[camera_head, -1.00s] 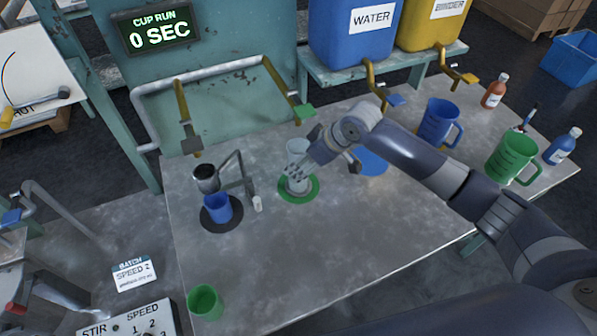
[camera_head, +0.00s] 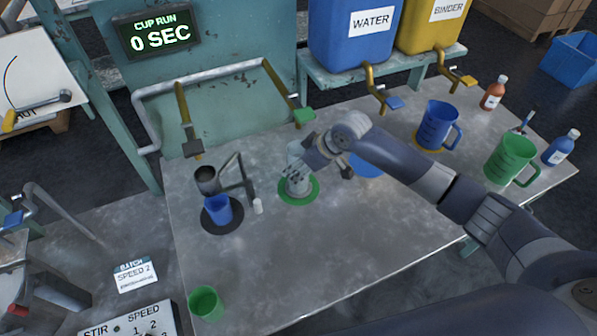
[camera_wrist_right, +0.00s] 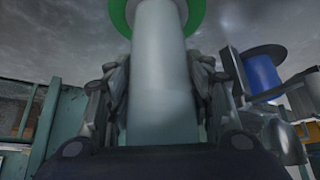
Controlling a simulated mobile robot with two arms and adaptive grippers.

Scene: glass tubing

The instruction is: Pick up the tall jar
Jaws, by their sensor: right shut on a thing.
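The tall jar (camera_head: 294,151) is a pale, translucent cylinder in the middle of the table in the head view. It stands upright at the green ring mat (camera_head: 283,196); whether its base touches the mat is hard to tell. My right gripper (camera_head: 298,178) comes in from the right and is shut on the jar, hiding its middle. In the right wrist view the jar (camera_wrist_right: 160,75) runs up between the fingers, with the green ring (camera_wrist_right: 193,12) around its far end. My left gripper is not in view.
A blue cup (camera_head: 217,210) on a black mat and a metal stand (camera_head: 240,180) are close left of the jar. A green cup (camera_head: 205,303) stands at the front left. Blue (camera_head: 438,124) and green (camera_head: 511,158) jugs are at right. Taps (camera_head: 303,115) hang behind. The front table middle is clear.

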